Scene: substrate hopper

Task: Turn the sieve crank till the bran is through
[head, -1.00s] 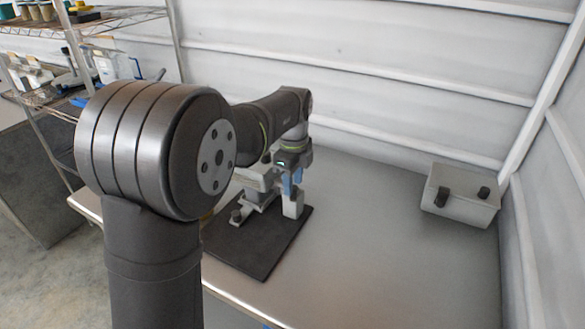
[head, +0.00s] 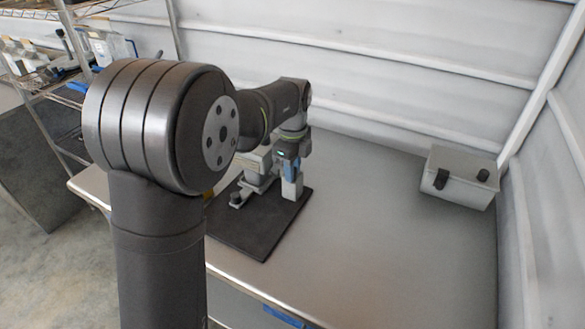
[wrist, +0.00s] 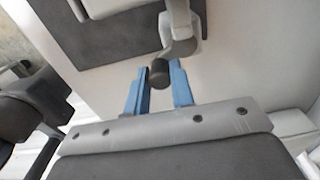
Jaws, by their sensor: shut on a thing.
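The sieve crank (wrist: 181,46) is a light grey arm with a dark round knob (wrist: 159,73) in the wrist view. My gripper (wrist: 160,76) is shut on the knob, with one blue finger on either side of it. In the head view my gripper (head: 291,170) points down over the right part of the grey sieve hopper (head: 254,172), which stands on a dark mat (head: 262,229). My arm hides much of the hopper. The bran cannot be seen in either view.
A grey box (head: 458,180) with two black fittings stands at the back right of the metal table (head: 390,250). The table is clear between mat and box. A wire shelf rack (head: 75,88) with supplies stands at the left. A ribbed white wall closes the back.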

